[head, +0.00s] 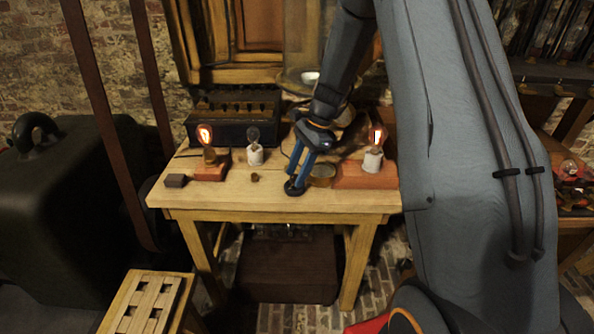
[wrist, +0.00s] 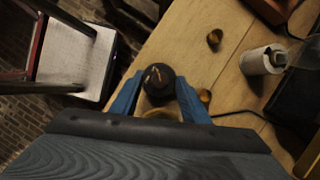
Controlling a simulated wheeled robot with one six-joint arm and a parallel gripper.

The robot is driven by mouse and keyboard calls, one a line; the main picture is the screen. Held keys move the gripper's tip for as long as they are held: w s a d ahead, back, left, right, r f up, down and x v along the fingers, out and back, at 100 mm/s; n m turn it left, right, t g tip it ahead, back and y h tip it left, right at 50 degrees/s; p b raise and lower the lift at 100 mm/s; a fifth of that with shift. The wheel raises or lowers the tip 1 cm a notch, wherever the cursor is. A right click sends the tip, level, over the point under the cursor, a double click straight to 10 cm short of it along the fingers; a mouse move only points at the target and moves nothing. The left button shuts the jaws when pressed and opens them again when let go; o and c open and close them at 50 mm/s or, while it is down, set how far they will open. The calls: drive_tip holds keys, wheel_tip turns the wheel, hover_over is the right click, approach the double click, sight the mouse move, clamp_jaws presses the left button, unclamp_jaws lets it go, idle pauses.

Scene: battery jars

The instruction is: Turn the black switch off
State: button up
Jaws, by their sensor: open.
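The black switch (wrist: 158,79) is a round dark knob with a small brass-coloured piece on top. In the wrist view it sits between the two blue fingers of my gripper (wrist: 157,88), one on each side. In the head view my gripper (head: 298,177) points down at the switch (head: 293,188) near the table's front edge. The fingers are open. I cannot tell whether either finger touches the switch, or which way it is set. The left bulb (head: 205,135) and right bulb (head: 377,136) glow; the middle bulb (head: 253,136) is dark.
The wooden table (head: 225,200) also holds a small dark block (head: 176,181), a small brass knob (head: 254,177), and a black box (head: 232,115) at the back. A white socket (wrist: 264,60) stands to the right in the wrist view. A slatted stool (head: 150,300) stands front left.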

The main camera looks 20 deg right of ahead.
clamp_jaws()
drive_tip(key=shift+n, duration=0.3)
drive_tip(key=n, duration=0.2)
drive_tip(key=n+g, duration=0.1)
drive_tip(key=shift+w+n+g+h, duration=0.2)
drive_tip(key=shift+n+g+h, duration=0.1)
drive_tip(key=shift+n, duration=0.1)
drive_tip(key=n+g+h+b, duration=0.1)
drive_tip(key=n, duration=0.3)
drive_tip(key=shift+w+a, duration=0.15)
drive_tip(key=n, duration=0.2)
drive_tip(key=n+g+h, duration=0.1)
drive_tip(key=n, duration=0.2)
drive_tip(key=shift+a+h, duration=0.15)
drive_tip(key=shift+h, duration=0.15)
drive_tip(key=shift+a+n+h, duration=0.15)
drive_tip(key=shift+n+h, duration=0.75)
drive_tip(key=shift+n, duration=1.3)
drive_tip(key=shift+w, duration=0.1)
